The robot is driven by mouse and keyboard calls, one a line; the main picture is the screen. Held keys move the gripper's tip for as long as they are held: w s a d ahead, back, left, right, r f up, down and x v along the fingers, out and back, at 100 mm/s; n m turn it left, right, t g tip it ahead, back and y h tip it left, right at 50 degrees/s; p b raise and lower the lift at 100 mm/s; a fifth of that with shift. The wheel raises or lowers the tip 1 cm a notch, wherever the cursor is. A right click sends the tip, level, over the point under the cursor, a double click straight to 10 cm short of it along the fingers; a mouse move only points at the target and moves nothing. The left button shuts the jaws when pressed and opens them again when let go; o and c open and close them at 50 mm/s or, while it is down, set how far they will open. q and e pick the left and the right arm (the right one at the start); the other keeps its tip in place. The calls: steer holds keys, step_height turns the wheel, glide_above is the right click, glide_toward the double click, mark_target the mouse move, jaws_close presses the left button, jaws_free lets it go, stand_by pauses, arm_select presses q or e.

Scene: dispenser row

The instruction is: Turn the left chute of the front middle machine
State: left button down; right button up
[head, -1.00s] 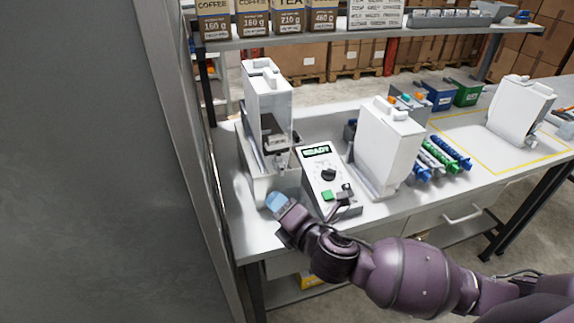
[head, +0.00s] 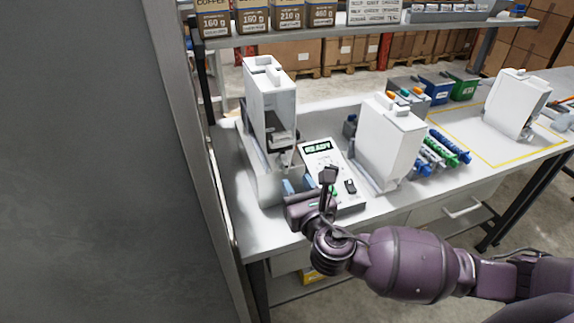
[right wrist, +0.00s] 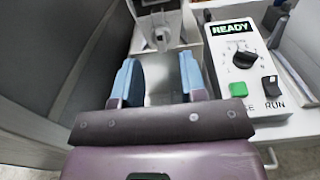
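Three tall white machines stand on the bench in the head view: one at left (head: 268,90), one in the middle (head: 390,145) and one at right (head: 515,105). Which of them is the front middle one is not clear to me. My right gripper (head: 298,186) is at the front of the left machine, beside the READY control box (head: 322,160). In the right wrist view its pale blue fingers (right wrist: 158,65) are apart with nothing between them. Ahead of them is a grey spout-like part (right wrist: 160,38), apart from the fingers. My left gripper is not in view.
The control box has a black knob (right wrist: 244,55), a green button and a black switch, close right of my gripper. Blue and green coiled parts (head: 437,152) lie right of the middle machine. A grey wall (head: 90,160) stands close on the left.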

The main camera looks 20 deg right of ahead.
mark_target(287, 166)
steer(key=w, duration=0.7)
steer(key=shift+a, duration=0.15)
steer(key=c, duration=0.6)
